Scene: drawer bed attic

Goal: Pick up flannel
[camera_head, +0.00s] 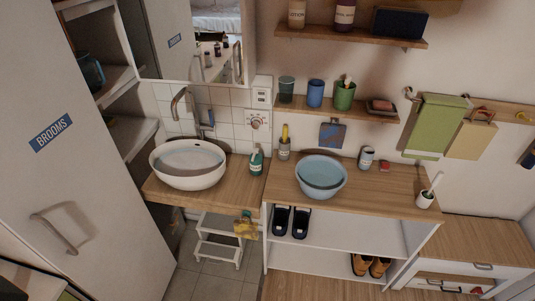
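No cloth is labelled as the flannel, so I cannot tell which one it is. A small blue patterned cloth (332,135) hangs on the wall under the lower shelf. A yellowish cloth-like item (245,227) is at the edge of the white step stool, too small to make out. Neither of my grippers shows in the head view.
A wooden counter (395,190) carries a blue basin (321,175), cups and bottles. A white sink (188,163) stands left of it. A wall shelf (300,103) holds several cups. A tall cabinet marked BROOMS (60,190) fills the left. Tiled floor (205,284) shows below.

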